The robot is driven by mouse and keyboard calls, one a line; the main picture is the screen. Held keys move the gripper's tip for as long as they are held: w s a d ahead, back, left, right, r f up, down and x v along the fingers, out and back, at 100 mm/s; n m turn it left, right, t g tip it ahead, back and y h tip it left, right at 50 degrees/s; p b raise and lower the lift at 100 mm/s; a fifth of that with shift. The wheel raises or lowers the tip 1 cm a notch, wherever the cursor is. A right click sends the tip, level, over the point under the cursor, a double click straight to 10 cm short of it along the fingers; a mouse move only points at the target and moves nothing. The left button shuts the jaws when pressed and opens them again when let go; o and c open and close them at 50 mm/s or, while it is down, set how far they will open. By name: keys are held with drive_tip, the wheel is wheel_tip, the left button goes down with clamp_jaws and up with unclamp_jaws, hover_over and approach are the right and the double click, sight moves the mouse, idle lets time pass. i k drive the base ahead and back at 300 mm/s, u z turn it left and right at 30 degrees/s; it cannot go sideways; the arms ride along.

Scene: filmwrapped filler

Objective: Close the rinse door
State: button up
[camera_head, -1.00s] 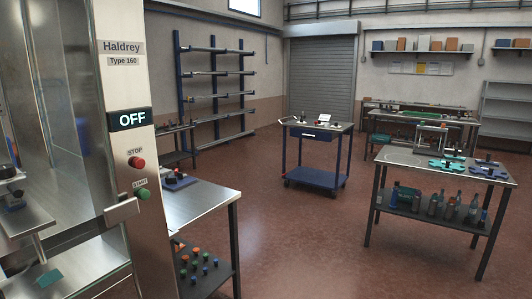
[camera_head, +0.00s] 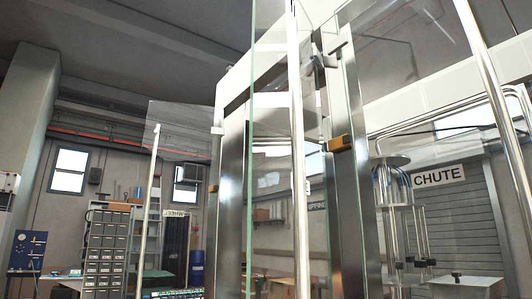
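Several clear glass door panels with upright metal bar handles fill the middle of the head view. One glass panel (camera_head: 185,135) stands swung out at the left, its bar handle (camera_head: 147,215) near its outer edge. Another glass panel (camera_head: 272,190) is close in front of me, with a bright upright bar (camera_head: 298,150). More glass with a slanting bar (camera_head: 490,75) is at the right. Orange-brown fittings (camera_head: 340,143) sit on the steel frame (camera_head: 233,180). No readable label marks the rinse door, so I cannot tell which panel it is. My gripper is not in view.
Behind the glass at the right are pipes and nozzles (camera_head: 390,161), a CHUTE sign (camera_head: 438,176) and a grey shutter (camera_head: 477,215). A drawer cabinet (camera_head: 104,250) and a blue board (camera_head: 27,250) stand at the left. The floor is out of view.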

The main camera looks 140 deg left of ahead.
sight(300, 187)
drive_tip(key=u, duration=4.5)
drive_tip(key=i, duration=1)
drive_tip(key=z, duration=0.05)
